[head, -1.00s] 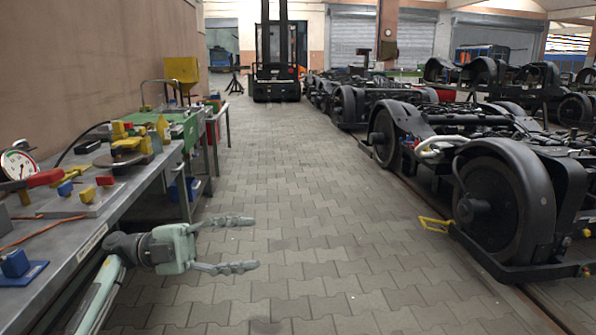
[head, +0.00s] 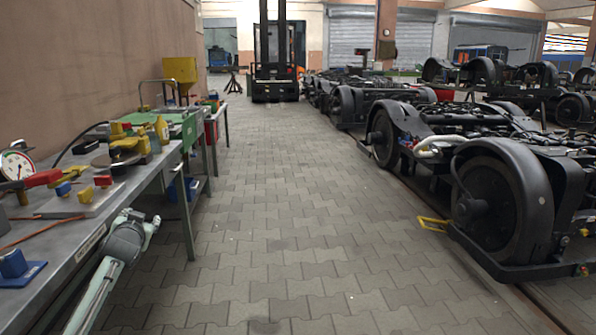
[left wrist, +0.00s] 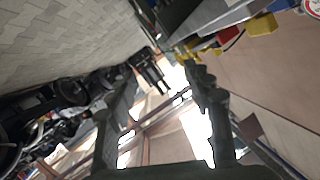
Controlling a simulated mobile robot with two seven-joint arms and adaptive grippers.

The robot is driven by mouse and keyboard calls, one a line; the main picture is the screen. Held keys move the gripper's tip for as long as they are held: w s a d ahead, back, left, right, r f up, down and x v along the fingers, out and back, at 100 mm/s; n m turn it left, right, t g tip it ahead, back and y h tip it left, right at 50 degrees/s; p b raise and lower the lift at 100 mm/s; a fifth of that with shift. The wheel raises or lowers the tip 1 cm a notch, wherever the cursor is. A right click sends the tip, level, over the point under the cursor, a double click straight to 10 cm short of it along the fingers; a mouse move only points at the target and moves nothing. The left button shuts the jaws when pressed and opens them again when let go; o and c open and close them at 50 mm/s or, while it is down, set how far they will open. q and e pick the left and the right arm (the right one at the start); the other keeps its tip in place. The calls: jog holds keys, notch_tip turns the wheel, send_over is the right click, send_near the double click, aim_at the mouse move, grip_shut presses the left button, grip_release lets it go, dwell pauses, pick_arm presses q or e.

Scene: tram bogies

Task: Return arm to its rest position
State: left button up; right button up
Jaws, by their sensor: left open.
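My left arm comes in at the lower left of the head view, beside the front edge of the workbench (head: 160,158). My left gripper (head: 152,222) is folded up close to the bench edge, small and foreshortened, pointing away. In the left wrist view my left gripper (left wrist: 155,90) shows its two dark fingers spread wide apart with nothing between them. Behind them are the ceiling, bright windows and the tilted hall. My right arm and gripper are in neither view.
The grey bench carries a dial gauge (head: 15,166), a blue block (head: 14,264) and red and yellow tools. Tram bogies (head: 490,200) line the right side, with a yellow bracket (head: 433,223) on the floor side. A forklift (head: 275,75) stands far back. The paved aisle is clear.

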pick_arm(q)
jog(key=s+d+f+g+h, duration=0.1)
jog(key=s+d+f+g, duration=0.25)
jog(key=s+f, duration=0.85)
jog(key=s+d+f+g+h, duration=0.1)
jog(key=s+d+f+g, duration=0.3)
jog(key=s+f, duration=0.8)
jog(key=s+d+f+g, duration=0.1)
jog(key=s+d+f, duration=0.1)
jog(key=s, duration=0.6)
jog(key=s+d+f+g+h, duration=0.1)
jog(key=s+f, duration=0.3)
jog(key=s, duration=0.4)
jog(key=s+d+f+g, duration=0.2)
jog(key=s+d+f, duration=0.1)
jog(key=s, duration=0.5)
jog(key=shift+s+d+f+m+h, duration=0.25)
jog(key=shift+d+f+m+h, duration=0.05)
jog(key=shift+d+f+h, duration=0.1)
jog(key=shift+c, duration=0.6)
